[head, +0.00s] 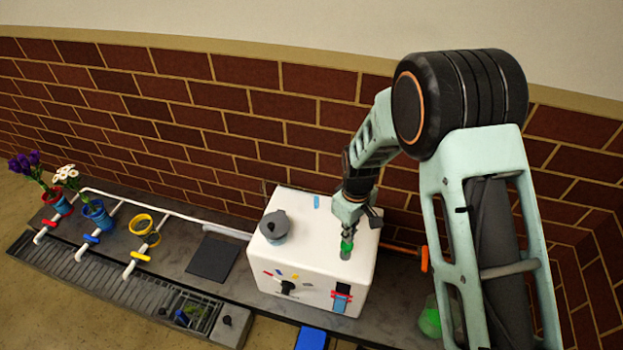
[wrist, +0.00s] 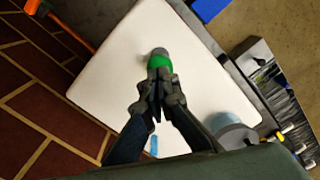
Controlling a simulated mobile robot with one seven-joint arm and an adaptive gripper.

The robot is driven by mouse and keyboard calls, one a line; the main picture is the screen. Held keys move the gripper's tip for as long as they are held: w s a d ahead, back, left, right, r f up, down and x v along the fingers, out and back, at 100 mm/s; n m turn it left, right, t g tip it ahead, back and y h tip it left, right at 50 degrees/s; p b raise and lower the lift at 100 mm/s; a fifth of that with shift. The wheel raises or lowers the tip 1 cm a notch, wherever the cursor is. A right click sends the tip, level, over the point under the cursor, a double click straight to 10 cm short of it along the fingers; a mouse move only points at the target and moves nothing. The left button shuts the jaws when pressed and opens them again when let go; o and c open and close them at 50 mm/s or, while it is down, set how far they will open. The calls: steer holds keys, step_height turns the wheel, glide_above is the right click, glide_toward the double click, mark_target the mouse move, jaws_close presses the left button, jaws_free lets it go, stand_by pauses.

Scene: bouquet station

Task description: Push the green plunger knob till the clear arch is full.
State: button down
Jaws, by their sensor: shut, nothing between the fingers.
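The green plunger knob (head: 347,246) stands on top of the white box (head: 309,252), towards its right side. In the wrist view the knob (wrist: 159,59) shows a green band with a grey end, just past my fingertips. My gripper (head: 349,229) points down over the knob with its fingers closed together and nothing between them. In the wrist view the fingertips (wrist: 159,78) overlap the green band; I cannot tell whether they touch it. I cannot clearly make out the clear arch. A bright green item (head: 430,321) shows partly behind my arm, right of the box.
A grey lidded pot (head: 274,227) sits on the box's left. The box front has a black dial (head: 287,287). An orange-handled pipe (head: 424,259) lies right. Flower pots (head: 97,212) and a drain grate (head: 90,277) are left. A brick wall (head: 200,120) stands close behind.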

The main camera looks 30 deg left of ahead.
steer(key=shift+f, duration=0.15)
steer(key=shift+f+b, duration=1.5)
steer(key=shift+f, duration=0.65)
steer(key=shift+r+p, duration=1.5)
steer(key=shift+r, duration=0.8)
steer(key=shift+f, duration=0.1)
steer(key=shift+f+b, duration=1.6)
steer(key=shift+f, duration=0.7)
steer(key=shift+r, duration=0.2)
steer(key=shift+r+p, duration=1.65)
steer(key=shift+r, duration=0.55)
